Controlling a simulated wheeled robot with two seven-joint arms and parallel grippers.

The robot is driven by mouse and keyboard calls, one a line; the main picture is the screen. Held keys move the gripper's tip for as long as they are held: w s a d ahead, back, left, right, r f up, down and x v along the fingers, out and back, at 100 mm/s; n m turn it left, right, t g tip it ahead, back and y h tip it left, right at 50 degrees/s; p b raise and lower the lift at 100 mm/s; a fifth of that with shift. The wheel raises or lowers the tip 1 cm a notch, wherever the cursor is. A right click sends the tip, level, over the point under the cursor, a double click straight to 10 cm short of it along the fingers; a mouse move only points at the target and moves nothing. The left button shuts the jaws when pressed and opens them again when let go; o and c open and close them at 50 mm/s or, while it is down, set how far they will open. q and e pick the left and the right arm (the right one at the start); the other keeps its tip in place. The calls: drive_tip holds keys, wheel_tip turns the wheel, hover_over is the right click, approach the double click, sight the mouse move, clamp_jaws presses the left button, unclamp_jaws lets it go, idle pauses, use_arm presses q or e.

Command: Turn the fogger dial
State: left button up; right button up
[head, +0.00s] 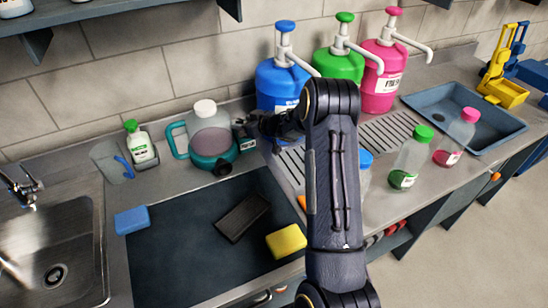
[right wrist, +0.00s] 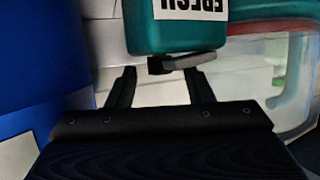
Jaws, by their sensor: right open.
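The fogger (head: 212,135) stands on the counter against the wall, with a teal base, a clear tank, a white cap and a teal handle. A black nozzle (head: 223,168) points forward. My right gripper (head: 246,128) is at the fogger's right side, close to its white label. In the right wrist view the teal body (right wrist: 175,28) carries a label ending in "FRESH", upside down. A dark grey dial-like part (right wrist: 182,62) sits below it, just beyond my two spread, empty fingers (right wrist: 160,85). I cannot tell whether they touch it. My left gripper is not in view.
A blue pump jug (head: 272,85) stands close to my right gripper; green and pink jugs follow. A dark mat (head: 165,215) holds a black block and a yellow sponge (head: 286,242). A sink (head: 50,240) is at left. My arm covers part of the counter.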

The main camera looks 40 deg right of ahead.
drive_tip(key=s+r+m+h+b, duration=0.3)
drive_tip(key=s+r+m+h, duration=0.1)
drive_tip(key=s+r, duration=0.8)
drive_tip(key=s+a+f+g+b, duration=0.1)
drive_tip(key=s+a+g, duration=0.1)
drive_tip(key=s+a, duration=0.3)
drive_tip(key=s+a+f+m+g+y+b, duration=0.1)
drive_tip(key=s+a, duration=0.5)
drive_tip(key=s, duration=0.6)
drive_tip(key=shift+s+a+f+m+g+y, duration=0.2)
drive_tip(key=shift+s+f+m+g+y, duration=0.1)
drive_tip(key=shift+f+g, duration=0.4)
drive_tip(key=shift+w+r, duration=0.15)
